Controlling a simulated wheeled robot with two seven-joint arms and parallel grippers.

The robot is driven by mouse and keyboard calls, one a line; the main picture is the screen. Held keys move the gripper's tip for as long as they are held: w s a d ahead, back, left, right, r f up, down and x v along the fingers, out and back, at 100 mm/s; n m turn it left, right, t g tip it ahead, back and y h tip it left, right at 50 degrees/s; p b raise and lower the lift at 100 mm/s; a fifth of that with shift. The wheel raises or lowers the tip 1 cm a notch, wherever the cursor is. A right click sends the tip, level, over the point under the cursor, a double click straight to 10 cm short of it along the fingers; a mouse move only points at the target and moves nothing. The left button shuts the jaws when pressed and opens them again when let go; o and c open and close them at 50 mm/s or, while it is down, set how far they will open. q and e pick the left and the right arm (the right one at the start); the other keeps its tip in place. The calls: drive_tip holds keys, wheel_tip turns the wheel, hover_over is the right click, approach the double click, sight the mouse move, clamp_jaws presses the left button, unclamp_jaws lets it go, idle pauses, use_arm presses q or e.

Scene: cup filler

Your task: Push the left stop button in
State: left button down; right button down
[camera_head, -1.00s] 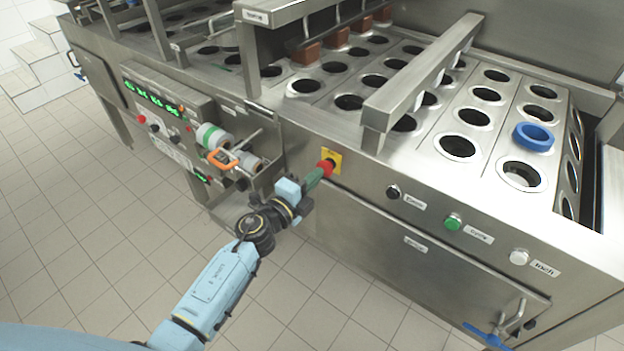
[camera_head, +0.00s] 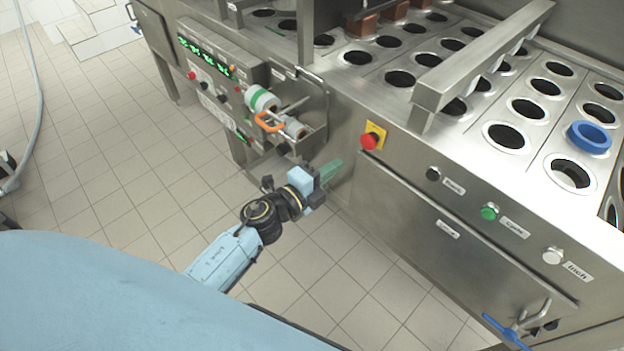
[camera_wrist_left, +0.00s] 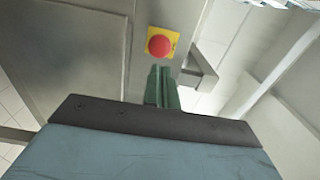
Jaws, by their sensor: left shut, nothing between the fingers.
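The stop button is a red mushroom head (camera_head: 369,142) on a yellow plate (camera_head: 377,131), on the front of the steel machine. It also shows in the left wrist view (camera_wrist_left: 159,45), just beyond the fingertips. My left gripper (camera_head: 331,169) has green fingers, shut and empty. In the head view its tips are to the left of the red button and a little lower, with a visible gap between them. The fingers (camera_wrist_left: 160,84) point toward the button in the wrist view. My right gripper is in no view.
Black (camera_head: 433,174), green (camera_head: 490,212) and white (camera_head: 553,256) buttons line the front to the right.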

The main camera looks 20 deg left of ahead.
use_arm(q)
drive_tip(key=shift+v, duration=2.65)
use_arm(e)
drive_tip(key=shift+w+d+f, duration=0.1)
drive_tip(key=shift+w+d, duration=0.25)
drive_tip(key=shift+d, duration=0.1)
